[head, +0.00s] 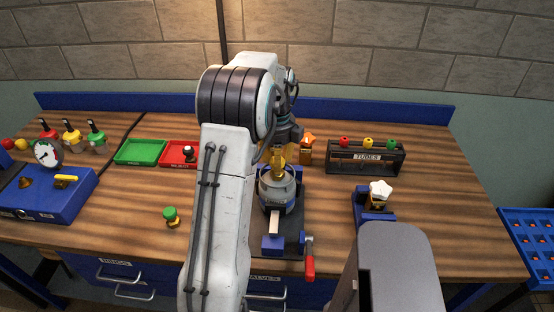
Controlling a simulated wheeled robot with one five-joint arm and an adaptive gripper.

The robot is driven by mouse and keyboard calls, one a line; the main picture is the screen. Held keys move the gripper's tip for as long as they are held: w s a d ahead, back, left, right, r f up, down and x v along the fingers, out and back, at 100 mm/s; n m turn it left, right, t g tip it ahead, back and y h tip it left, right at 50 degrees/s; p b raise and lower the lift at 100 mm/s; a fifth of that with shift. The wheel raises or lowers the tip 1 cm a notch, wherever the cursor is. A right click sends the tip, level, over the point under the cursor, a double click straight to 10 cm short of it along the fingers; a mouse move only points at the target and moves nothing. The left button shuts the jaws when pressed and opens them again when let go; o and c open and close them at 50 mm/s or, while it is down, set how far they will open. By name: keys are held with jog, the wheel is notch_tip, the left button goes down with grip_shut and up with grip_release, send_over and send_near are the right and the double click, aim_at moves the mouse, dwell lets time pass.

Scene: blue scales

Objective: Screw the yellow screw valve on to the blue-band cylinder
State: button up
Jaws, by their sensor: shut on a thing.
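A grey cylinder (275,190) stands upright in a dark vise (289,240) with blue jaws and a red handle, near the middle of the bench. I cannot make out a blue band on it. A yellow-brass piece (278,156), which looks like the screw valve, is at the cylinder's top. My gripper (277,148) is directly above the cylinder and shut on this piece. My arm and gripper hide part of the valve, and I cannot tell how it meets the cylinder's neck.
A valve with a green cap (171,216) stands at front left. A white star knob (380,189) sits on a blue stand at right. Behind are a TUBES rack (367,157), an orange star knob (308,140), green (139,151) and red trays (178,152). A blue gauge box (50,195) is far left.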

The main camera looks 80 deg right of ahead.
jog(key=shift+f+m, duration=0.1)
jog(key=shift+m, duration=0.8)
jog(key=o, duration=1)
jog(key=shift+o, duration=1.2)
